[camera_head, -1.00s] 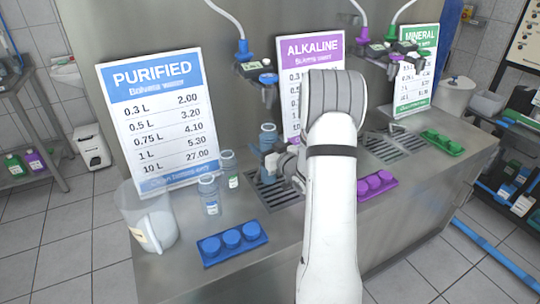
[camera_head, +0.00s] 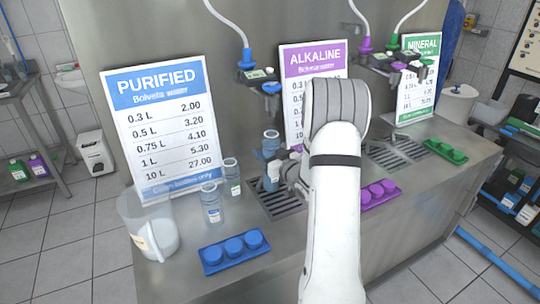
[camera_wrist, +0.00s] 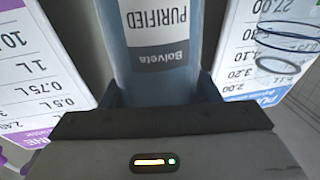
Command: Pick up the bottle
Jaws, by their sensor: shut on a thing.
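In the head view the bottle (camera_head: 271,143) is upright over the left drain grate, below the blue tap. Whether the bottle's base touches the grate cannot be told.
Two small bottles (camera_head: 211,203) (camera_head: 232,177) and a clear pitcher (camera_head: 147,228) stand to the left on the steel counter. A blue cap tray (camera_head: 235,263) lies in front. The purified price sign (camera_head: 160,170) and alkaline sign (camera_head: 290,58) stand behind. The blue tap (camera_head: 270,87) hangs above.

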